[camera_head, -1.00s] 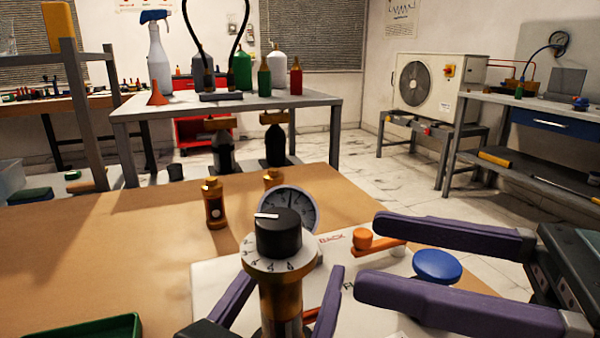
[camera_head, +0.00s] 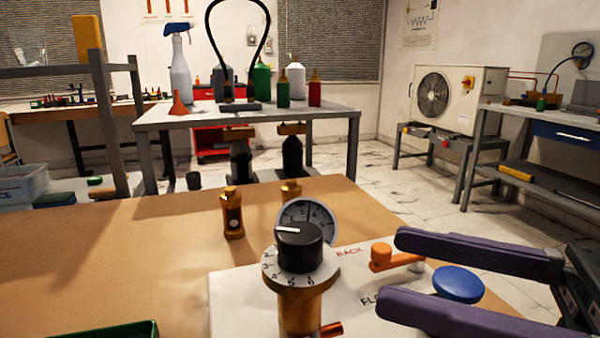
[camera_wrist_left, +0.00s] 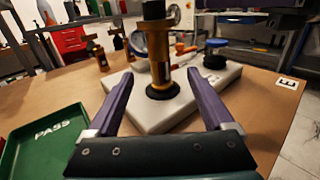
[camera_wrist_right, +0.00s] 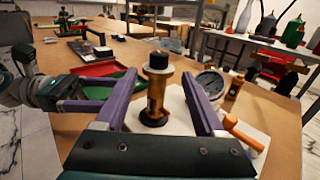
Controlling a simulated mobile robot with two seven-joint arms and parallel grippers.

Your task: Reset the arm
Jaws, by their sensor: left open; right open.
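A brass column with a black numbered knob (camera_head: 299,247) stands upright on a white base plate (camera_head: 240,295), with a round dial gauge (camera_head: 308,219) behind it. An orange lever (camera_head: 395,258) marked BACK and a blue round knob (camera_head: 458,283) are on the plate to the right. My right gripper (camera_head: 390,272) is open and empty, right of the column, its fingers pointing towards it. My left gripper is out of the head view; in the left wrist view (camera_wrist_left: 158,74) it is open and empty, with the column beyond its fingertips.
A green PASS tray (camera_wrist_left: 50,140) lies on the brown bench at the near left. A small brass fitting (camera_head: 232,213) stands left of the gauge. A grey table with bottles (camera_head: 270,118) stands behind.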

